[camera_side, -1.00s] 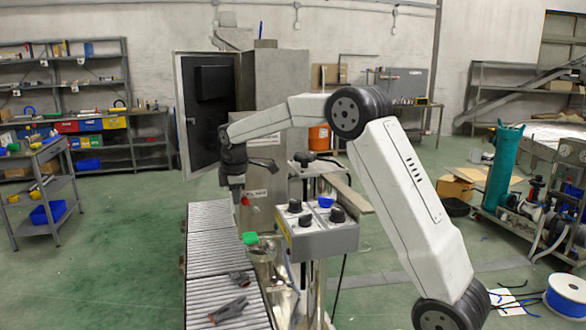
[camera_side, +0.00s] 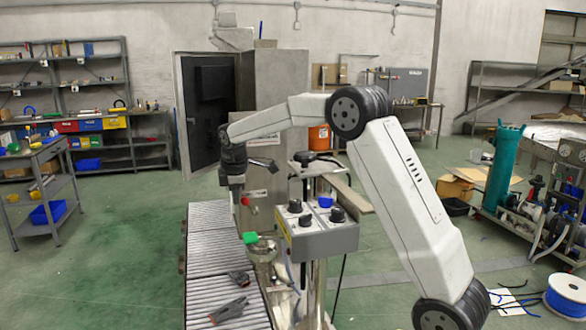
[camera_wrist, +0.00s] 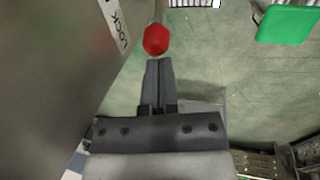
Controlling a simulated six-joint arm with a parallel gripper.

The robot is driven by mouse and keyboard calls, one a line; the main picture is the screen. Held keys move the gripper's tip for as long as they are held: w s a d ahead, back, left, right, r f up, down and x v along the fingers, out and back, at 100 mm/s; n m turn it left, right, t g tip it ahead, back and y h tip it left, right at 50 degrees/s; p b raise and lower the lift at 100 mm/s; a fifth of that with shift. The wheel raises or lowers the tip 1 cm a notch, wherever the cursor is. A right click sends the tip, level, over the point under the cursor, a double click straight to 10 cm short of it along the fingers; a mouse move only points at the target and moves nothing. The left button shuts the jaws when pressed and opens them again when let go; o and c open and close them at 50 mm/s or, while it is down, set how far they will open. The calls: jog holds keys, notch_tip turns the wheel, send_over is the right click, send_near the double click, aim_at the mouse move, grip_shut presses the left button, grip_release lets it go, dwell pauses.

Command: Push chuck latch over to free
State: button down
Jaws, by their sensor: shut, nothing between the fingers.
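A red knob (camera_wrist: 156,39) on a thin rod, probably the latch handle, stands out beside a grey machine side marked LOCK (camera_wrist: 116,24) in the wrist view. In the side view the red knob (camera_side: 244,201) is small, low on the grey machine cabinet (camera_side: 275,95). My gripper (camera_wrist: 159,62) is shut and empty, with its fingertips just short of the knob in the wrist view. I cannot tell whether they touch it. In the side view my gripper (camera_side: 237,194) points down beside the knob, and its fingers are hard to make out.
A green piece (camera_side: 250,238) is below the knob, and it shows at the upper right of the wrist view (camera_wrist: 288,24). A control box (camera_side: 318,238) with black knobs stands to the right. A roller conveyor (camera_side: 212,255) carrying dark gloves (camera_side: 230,310) runs below.

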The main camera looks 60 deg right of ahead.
aim_at(255, 208)
jog(key=shift+s+d, duration=0.15)
jog(key=shift+d, duration=0.05)
jog(key=shift+s+d, duration=0.3)
jog(key=shift+s, duration=0.05)
jog(key=shift+s+d, duration=0.15)
dwell(0.7)
jog(key=shift+s+d, duration=1.5)
dwell(1.7)
jog(key=shift+w+a, duration=0.1)
jog(key=shift+w, duration=0.05)
jog(key=shift+w+a, duration=0.3)
jog(key=shift+r, duration=0.1)
